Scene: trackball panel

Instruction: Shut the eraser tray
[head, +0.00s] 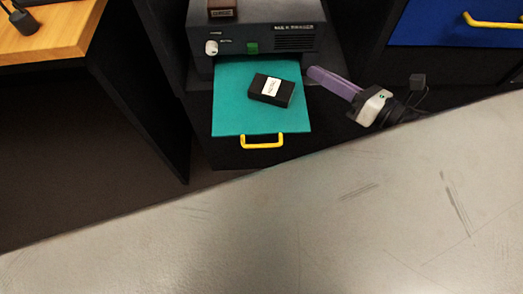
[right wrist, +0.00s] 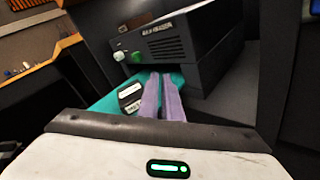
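The eraser tray (head: 235,112) is a teal flat drawer standing out from the front of a dark grey eraser unit (head: 258,40). A yellow handle (head: 262,142) is on its front edge. A black cartridge with a white label (head: 271,90) lies on the tray; it also shows in the right wrist view (right wrist: 130,97). My right gripper (head: 312,72) has purple fingers, held together and empty, with the tips beside the tray's right edge near the unit's front. I cannot tell whether they touch the tray. My left gripper is not in view.
The unit has a white knob (head: 211,48) and a green button (head: 252,47), with a small brown box (head: 222,8) on top. A wooden table (head: 60,35) is at left, and a blue drawer with a yellow handle (head: 495,20) at upper right.

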